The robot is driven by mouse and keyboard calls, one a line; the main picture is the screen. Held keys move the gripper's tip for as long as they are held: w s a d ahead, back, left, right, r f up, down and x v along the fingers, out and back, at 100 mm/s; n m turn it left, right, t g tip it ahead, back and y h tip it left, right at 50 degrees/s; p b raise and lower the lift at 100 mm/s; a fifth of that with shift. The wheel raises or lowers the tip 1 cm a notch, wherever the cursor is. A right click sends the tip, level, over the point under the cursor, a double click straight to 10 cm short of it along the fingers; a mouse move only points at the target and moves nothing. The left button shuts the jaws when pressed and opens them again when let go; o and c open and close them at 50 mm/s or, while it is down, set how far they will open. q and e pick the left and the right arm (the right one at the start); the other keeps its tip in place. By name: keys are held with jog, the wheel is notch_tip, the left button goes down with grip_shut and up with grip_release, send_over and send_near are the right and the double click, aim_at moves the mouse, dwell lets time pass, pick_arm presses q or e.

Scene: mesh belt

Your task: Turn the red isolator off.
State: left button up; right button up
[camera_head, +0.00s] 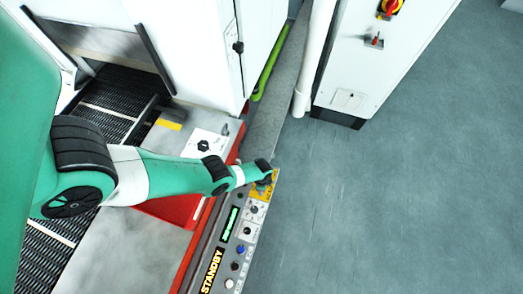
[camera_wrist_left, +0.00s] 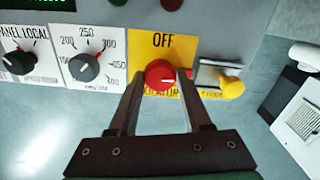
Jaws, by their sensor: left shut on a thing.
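The red isolator (camera_wrist_left: 161,74) is a round red knob on a yellow plate (camera_wrist_left: 146,46) marked OFF at the top, in the left wrist view. A white mark on the knob lies roughly level, not pointing up at OFF. The lower lettering is partly covered by my fingers. My left gripper (camera_wrist_left: 163,80) is shut on the red knob, one finger on each side. In the head view my left gripper (camera_head: 265,179) is at the far end of the control panel, over the yellow plate (camera_head: 272,187), and the knob is hidden there. My right gripper is not in view.
Black dials (camera_wrist_left: 84,67) sit beside the plate, left in the wrist view. A yellow-ended part (camera_wrist_left: 232,87) sits close on the right. A lit STANDBY display (camera_head: 211,270) is on the panel. A cabinet (camera_head: 350,75) carries another red-yellow switch (camera_head: 390,7). The floor right is clear.

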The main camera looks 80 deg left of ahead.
pick_arm(q)
jog(key=shift+n, duration=0.3)
grip_shut()
jog(key=n, duration=0.4)
jog(key=shift+b, duration=0.3)
jog(key=n, duration=0.9)
jog(key=shift+n, duration=2.2)
jog(key=o, duration=1.2)
grip_release()
